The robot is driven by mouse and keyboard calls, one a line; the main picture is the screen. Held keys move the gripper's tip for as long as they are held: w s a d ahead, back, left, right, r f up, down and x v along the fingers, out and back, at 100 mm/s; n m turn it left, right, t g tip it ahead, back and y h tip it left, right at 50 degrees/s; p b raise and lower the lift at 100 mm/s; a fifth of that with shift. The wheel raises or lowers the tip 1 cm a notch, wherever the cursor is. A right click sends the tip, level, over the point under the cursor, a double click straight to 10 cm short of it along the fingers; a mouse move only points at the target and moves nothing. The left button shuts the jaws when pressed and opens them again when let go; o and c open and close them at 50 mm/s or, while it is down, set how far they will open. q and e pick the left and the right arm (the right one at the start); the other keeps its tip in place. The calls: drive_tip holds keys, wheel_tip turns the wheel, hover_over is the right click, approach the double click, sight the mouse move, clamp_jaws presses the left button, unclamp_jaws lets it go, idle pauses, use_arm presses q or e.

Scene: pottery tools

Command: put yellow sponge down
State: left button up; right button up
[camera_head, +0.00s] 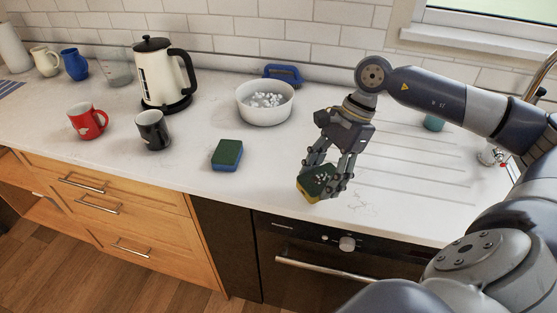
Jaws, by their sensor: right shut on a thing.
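The yellow sponge (307,190) has a dark green scouring face with small light specks on it. My right gripper (326,181) is shut on it, with the fingers on both sides of the sponge. The sponge is tilted and is at or just above the white countertop near its front edge; I cannot tell whether it touches. A blue sponge (228,155) with a green top lies on the counter to the left of it. My left gripper is not in view.
A white bowl (265,108) with white pieces stands behind the blue sponge. A kettle (162,78), a black mug (153,131) and a red mug (87,122) stand at left. Counter between both sponges is clear.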

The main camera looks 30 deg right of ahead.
drive_tip(key=p, duration=0.5)
hover_over(274, 175)
drive_tip(key=d, duration=0.1)
drive_tip(key=shift+s+d+f, duration=0.15)
drive_tip(key=shift+d+f, duration=0.05)
drive_tip(key=shift+f, duration=0.55)
wheel_tip(274, 175, down, 3)
drive_tip(key=shift+r+p, duration=0.1)
drive_tip(key=shift+p, duration=0.75)
drive_tip(key=shift+f, duration=0.4)
drive_tip(key=o, duration=0.7)
